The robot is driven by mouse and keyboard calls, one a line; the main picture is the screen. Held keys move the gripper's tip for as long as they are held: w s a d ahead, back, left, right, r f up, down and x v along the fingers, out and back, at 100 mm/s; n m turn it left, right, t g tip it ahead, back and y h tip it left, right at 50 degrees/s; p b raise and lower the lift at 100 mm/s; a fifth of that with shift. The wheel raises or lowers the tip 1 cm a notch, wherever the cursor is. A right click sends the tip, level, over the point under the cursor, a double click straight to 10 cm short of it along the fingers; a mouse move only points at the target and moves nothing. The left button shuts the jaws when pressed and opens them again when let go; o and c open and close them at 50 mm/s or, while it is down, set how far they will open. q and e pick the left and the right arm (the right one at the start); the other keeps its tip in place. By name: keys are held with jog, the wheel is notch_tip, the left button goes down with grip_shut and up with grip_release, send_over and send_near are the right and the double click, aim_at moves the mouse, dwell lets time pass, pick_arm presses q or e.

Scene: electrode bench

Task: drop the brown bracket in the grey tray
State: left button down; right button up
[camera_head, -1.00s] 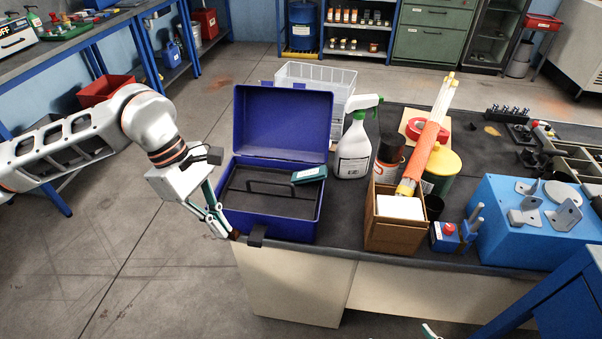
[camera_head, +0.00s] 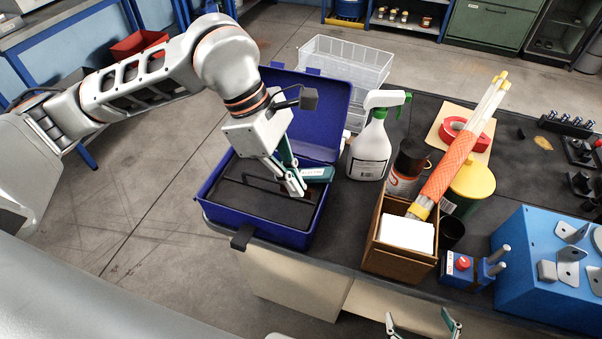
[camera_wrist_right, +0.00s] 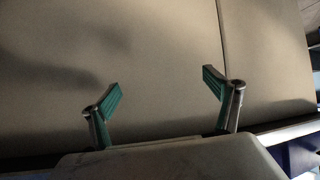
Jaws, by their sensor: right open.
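My left gripper (camera_head: 291,182) is over the open blue toolbox (camera_head: 216,192), pointing down into its right part. Its fingers are close together on a small, dark brown piece, the brown bracket (camera_head: 305,197), mostly hidden by the fingertips. Below is the dark grey tray (camera_head: 240,200) with a carrying handle, inside the toolbox; I cannot tell whether the bracket touches it. My right gripper (camera_head: 424,324) is open and empty at the bottom edge of the head view. In the right wrist view the right gripper (camera_wrist_right: 162,92) has its fingers wide apart before a pale panel.
The raised toolbox lid (camera_head: 325,110) stands behind the gripper. A spray bottle (camera_head: 370,150), a brown wooden box (camera_head: 400,262) with rolled tubes and a blue block (camera_head: 545,270) stand to the right.

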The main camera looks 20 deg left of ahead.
pick_arm(q)
notch_tip(320, 180, down, 4)
jog(key=shift+s+f+b, duration=0.1)
jog(key=shift+f+b, duration=0.1)
jog(key=shift+b, duration=0.9)
jog(key=shift+f, duration=0.25)
pick_arm(e)
notch_tip(320, 180, down, 2)
jog(key=shift+d+f, duration=0.1)
jog(key=shift+d, duration=0.05)
pick_arm(q)
jog(key=shift+d, duration=0.15)
pick_arm(e)
jog(key=shift+f, duration=0.15)
pick_arm(q)
jog(key=shift+f+b, duration=1.1)
jog(key=shift+f, duration=0.6)
pick_arm(e)
jog(key=shift+s+f, duration=0.3)
jog(key=shift+f, duration=0.45)
jog(key=shift+s+f, duration=0.3)
jog(key=shift+f, duration=0.4)
